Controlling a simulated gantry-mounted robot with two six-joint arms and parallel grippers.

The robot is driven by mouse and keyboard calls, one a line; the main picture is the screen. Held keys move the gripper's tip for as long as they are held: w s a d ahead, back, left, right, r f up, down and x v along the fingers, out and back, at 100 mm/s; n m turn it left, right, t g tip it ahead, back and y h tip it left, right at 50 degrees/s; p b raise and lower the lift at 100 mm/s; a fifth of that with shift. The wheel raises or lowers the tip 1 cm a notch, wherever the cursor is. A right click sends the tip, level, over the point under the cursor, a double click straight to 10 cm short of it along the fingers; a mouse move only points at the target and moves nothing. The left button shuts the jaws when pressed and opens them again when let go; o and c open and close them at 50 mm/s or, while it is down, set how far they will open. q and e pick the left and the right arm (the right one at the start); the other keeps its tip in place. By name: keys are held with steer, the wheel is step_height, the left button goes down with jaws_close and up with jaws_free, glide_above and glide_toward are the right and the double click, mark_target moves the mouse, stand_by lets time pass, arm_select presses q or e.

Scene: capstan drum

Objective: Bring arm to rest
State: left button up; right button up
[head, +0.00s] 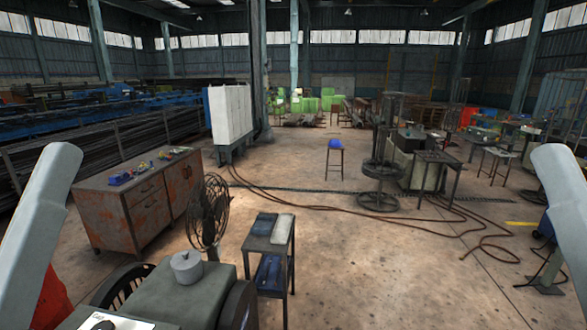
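Two pale grey arm links of mine reach into the head view, one at the left edge and one at the right edge. Both run out of the picture at the bottom or side. Neither gripper shows, so I cannot see what either one holds. A small grey drum (186,266) with a knob on top sits on a grey-green machine housing (180,298) at the bottom left of centre.
A small rack (270,240) stands right of the housing, near a black fan (208,210). A rusty cabinet (140,200) is at left. Hoses (400,211) lie across the floor. The concrete floor (390,285) at front right of centre is clear.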

arm_select(q)
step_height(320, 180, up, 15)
steer(key=p, duration=1.1)
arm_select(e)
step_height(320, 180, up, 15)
